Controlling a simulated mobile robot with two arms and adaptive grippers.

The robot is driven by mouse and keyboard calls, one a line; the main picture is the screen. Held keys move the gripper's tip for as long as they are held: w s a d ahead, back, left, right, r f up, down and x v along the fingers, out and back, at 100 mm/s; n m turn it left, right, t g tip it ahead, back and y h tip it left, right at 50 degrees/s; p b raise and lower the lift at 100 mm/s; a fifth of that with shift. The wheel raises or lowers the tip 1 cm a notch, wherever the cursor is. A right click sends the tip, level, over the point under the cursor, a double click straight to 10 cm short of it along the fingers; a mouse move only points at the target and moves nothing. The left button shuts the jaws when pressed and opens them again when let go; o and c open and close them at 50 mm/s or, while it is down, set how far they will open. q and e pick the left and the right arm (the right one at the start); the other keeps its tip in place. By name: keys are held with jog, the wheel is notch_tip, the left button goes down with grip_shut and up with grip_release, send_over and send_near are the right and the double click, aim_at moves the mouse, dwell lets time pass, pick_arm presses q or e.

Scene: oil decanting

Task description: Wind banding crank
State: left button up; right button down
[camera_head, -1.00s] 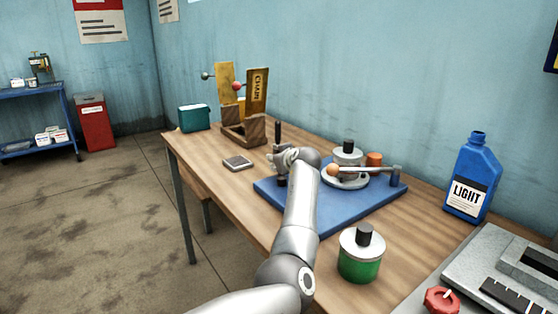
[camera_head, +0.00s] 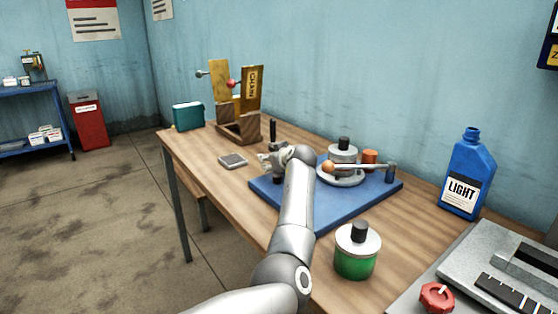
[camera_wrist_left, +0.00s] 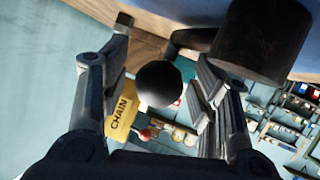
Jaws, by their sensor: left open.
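A blue board (camera_head: 335,205) lies on the wooden table and carries a round turntable (camera_head: 341,180) with a grey lidded jar (camera_head: 343,150) on it. In the left wrist view, a black ball knob (camera_wrist_left: 160,83) on a short dark rod shows between the spread fingers of the left gripper (camera_wrist_left: 160,95), near a thick dark cylinder (camera_wrist_left: 262,42). The fingers are open; contact with the knob cannot be told. My right gripper is not in view.
A bar with an orange ball (camera_head: 328,166) reaches over the turntable. A green jar (camera_head: 356,252) stands in front of the board, a blue LIGHT bottle (camera_head: 467,175) to the right.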

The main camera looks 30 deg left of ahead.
pick_arm(q)
jog(key=v, duration=1.2)
jog(key=shift+a, duration=0.1)
